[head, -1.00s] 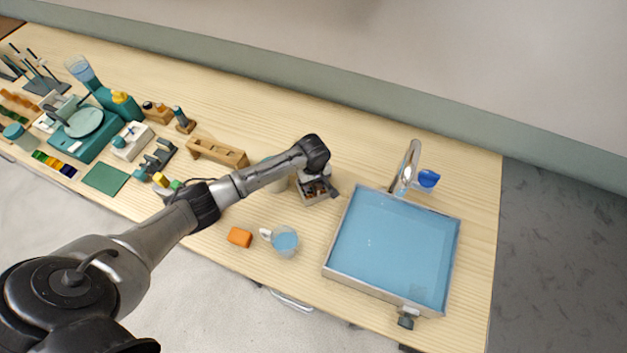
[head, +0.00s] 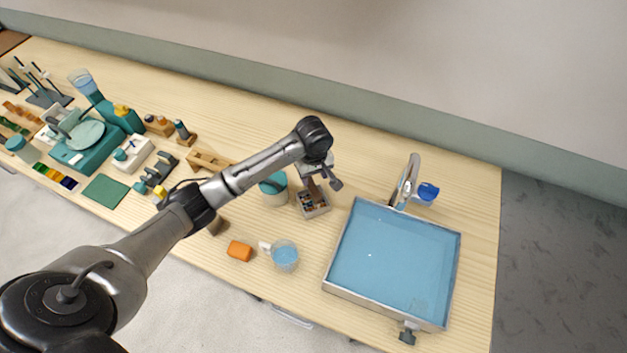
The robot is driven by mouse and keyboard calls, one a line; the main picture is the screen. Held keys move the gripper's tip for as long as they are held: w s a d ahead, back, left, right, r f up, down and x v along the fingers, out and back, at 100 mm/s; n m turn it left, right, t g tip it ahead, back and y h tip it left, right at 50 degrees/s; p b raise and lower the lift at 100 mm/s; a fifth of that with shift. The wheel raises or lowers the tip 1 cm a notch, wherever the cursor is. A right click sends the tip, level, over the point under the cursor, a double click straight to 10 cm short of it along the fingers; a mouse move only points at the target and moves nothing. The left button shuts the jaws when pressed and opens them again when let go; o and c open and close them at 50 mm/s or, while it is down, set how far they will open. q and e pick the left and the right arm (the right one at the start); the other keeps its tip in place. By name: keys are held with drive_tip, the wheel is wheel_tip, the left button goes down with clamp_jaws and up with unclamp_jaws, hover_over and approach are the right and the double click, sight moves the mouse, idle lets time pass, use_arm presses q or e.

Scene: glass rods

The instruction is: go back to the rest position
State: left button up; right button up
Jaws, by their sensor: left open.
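My left gripper (head: 320,182) is at the end of the arm that comes in from the left, above the middle of the bench. It is open and I see nothing held in it. Just below it in the picture is a small box (head: 313,208) with several small coloured pieces in it. The gripper partly covers the far side of the box. A teal pot (head: 273,190) stands to the left of the box, partly behind my arm. My right gripper is not in view.
A blue-filled basin (head: 393,258) with a tap (head: 408,180) takes up the right of the bench (head: 478,250). A glass mug (head: 285,256) and an orange block (head: 240,250) are near the front edge. Teal equipment (head: 90,150) and several tools crowd the left.

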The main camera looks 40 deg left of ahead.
use_arm(q)
drive_tip(key=shift+r, duration=0.45)
idle(0.3)
